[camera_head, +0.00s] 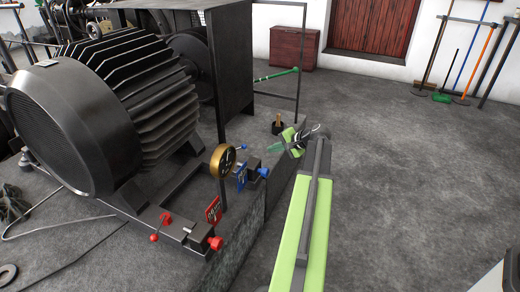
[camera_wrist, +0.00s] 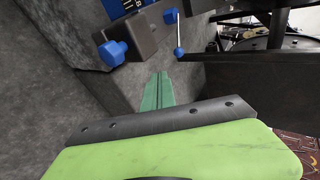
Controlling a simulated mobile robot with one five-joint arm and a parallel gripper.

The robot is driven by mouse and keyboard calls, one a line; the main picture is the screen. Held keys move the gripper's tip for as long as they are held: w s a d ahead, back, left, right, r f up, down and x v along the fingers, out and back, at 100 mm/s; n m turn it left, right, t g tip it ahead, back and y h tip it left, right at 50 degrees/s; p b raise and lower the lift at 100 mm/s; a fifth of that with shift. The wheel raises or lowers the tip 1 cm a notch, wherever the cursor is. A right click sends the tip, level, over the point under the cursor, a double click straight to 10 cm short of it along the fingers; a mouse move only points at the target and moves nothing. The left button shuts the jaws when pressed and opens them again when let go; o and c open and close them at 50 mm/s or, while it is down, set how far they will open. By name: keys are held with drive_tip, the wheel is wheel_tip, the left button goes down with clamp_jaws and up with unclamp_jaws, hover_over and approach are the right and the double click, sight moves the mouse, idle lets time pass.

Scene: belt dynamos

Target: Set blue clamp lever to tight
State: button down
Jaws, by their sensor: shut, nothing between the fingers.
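The blue clamp lever (camera_wrist: 178,38) shows in the wrist view as a thin rod between a blue pivot (camera_wrist: 170,16) and a blue ball end (camera_wrist: 179,52). In the head view its small blue ball (camera_head: 244,147) is beside the brass wheel. My gripper (camera_head: 275,147) is to the right of the lever in the head view. Its green fingers (camera_wrist: 161,80) are together and empty in the wrist view, with the ball beyond and above the tips. They look apart from the lever. A blue-marked plate (camera_head: 241,179) stands below the lever; its lettering is too small to read.
A blue bolt head (camera_wrist: 113,53) sticks out near the lever and also shows in the head view (camera_head: 263,172). A red lever (camera_head: 154,238), red plate (camera_head: 213,210) and red bolt (camera_head: 215,243) are nearer. The large motor (camera_head: 95,110) fills the left. The floor on the right is clear.

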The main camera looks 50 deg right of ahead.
drive_tip(key=w+a+f+b, duration=0.1)
drive_tip(key=w+f+b, duration=0.2)
drive_tip(key=w, duration=0.8)
drive_tip(key=shift+f+b, duration=0.35)
drive_tip(key=shift+f, duration=0.4)
drive_tip(key=shift+w+a, duration=0.1)
drive_tip(key=shift+a, duration=0.05)
